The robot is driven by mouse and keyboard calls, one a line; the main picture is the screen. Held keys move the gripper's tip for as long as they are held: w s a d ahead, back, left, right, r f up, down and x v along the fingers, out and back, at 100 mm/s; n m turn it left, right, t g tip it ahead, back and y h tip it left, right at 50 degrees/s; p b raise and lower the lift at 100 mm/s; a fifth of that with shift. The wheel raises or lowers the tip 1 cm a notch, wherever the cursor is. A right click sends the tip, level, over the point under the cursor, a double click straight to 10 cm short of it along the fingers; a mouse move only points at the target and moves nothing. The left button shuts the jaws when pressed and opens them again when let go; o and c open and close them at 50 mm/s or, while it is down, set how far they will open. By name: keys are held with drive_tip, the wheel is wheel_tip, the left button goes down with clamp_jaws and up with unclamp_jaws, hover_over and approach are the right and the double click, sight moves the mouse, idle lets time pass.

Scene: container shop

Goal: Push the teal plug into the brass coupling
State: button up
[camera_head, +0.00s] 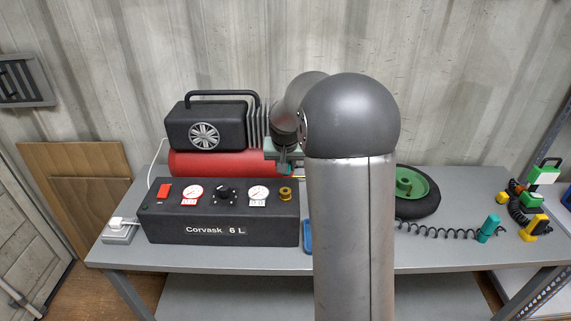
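A brass coupling (285,194) sits at the right end of the black Corvask 6 L panel's front face. My gripper (285,164) is small in view above and behind that end of the panel, in front of the red tank. A small teal piece (291,169) shows right at its fingers, apart from the coupling. My arm partly hides this spot, and I cannot tell whether the fingers grip the piece. Another teal cylinder (488,229) stands on the bench at the right, at the end of a black coiled hose (440,231).
The black panel box (222,229) stands before a compressor with a red tank (205,163). A green-hubbed wheel (412,190) lies behind my arm. Green and yellow tools (540,175) are at the far right. A blue item (308,236) is partly hidden.

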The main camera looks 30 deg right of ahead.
sight(285, 191)
drive_tip(key=shift+f+b, duration=1.65)
drive_tip(key=shift+f, duration=1.2)
drive_tip(key=shift+b, duration=0.45)
drive_tip(key=shift+f+b, duration=0.55)
drive_tip(key=shift+f, duration=0.05)
drive_tip(key=o, duration=1)
drive_tip(key=b+v, duration=0.1)
drive_tip(key=v, duration=1.6)
drive_tip(key=shift+a+r+b, duration=0.1)
drive_tip(key=shift+r+b, duration=0.15)
drive_tip(key=shift+b, duration=0.05)
